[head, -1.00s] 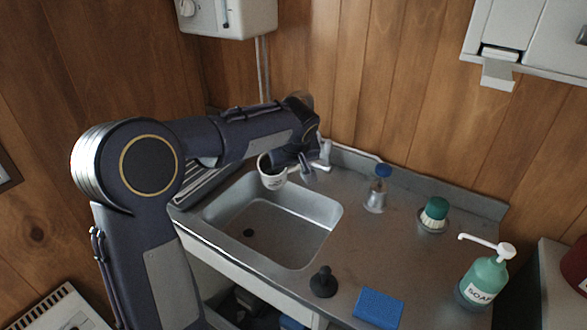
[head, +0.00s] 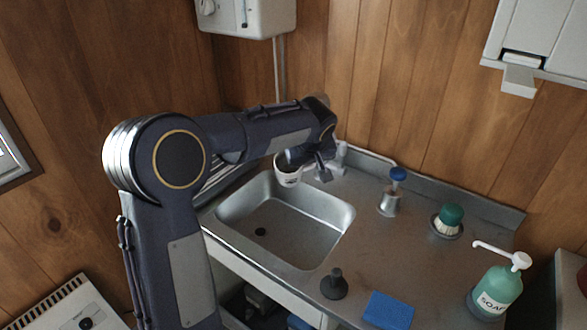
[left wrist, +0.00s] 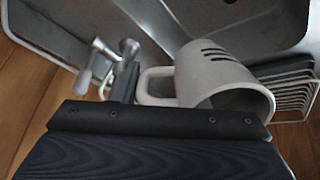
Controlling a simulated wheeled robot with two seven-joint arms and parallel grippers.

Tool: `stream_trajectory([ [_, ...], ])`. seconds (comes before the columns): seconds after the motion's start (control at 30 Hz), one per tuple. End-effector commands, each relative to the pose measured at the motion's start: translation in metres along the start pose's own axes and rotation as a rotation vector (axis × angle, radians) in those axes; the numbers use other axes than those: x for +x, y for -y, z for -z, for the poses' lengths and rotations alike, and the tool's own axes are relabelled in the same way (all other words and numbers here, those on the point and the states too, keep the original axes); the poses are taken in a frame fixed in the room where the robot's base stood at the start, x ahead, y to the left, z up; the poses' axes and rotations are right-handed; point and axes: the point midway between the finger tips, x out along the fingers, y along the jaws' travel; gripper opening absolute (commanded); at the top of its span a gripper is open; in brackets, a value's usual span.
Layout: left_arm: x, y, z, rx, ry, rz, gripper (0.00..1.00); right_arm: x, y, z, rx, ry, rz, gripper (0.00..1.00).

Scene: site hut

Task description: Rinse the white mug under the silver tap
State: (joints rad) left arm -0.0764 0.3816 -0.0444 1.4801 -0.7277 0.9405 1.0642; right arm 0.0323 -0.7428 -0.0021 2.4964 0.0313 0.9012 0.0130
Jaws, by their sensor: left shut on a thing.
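No water is visible. My right gripper is out of view.
The basin looks empty. A drying rack (left wrist: 285,88) is beside it.

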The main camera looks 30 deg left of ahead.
Motion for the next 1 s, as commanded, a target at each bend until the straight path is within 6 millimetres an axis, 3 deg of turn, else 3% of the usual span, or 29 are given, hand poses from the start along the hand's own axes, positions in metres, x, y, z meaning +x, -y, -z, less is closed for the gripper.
stream_trajectory([
  [0.43, -0.001, -0.008, -0.001, -0.001, -0.001, -0.001, 0.0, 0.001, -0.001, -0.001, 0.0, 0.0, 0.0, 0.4],
  [1.0, -0.001, 0.004, 0.001, -0.001, -0.001, -0.001, 0.0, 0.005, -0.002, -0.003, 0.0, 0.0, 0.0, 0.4],
])
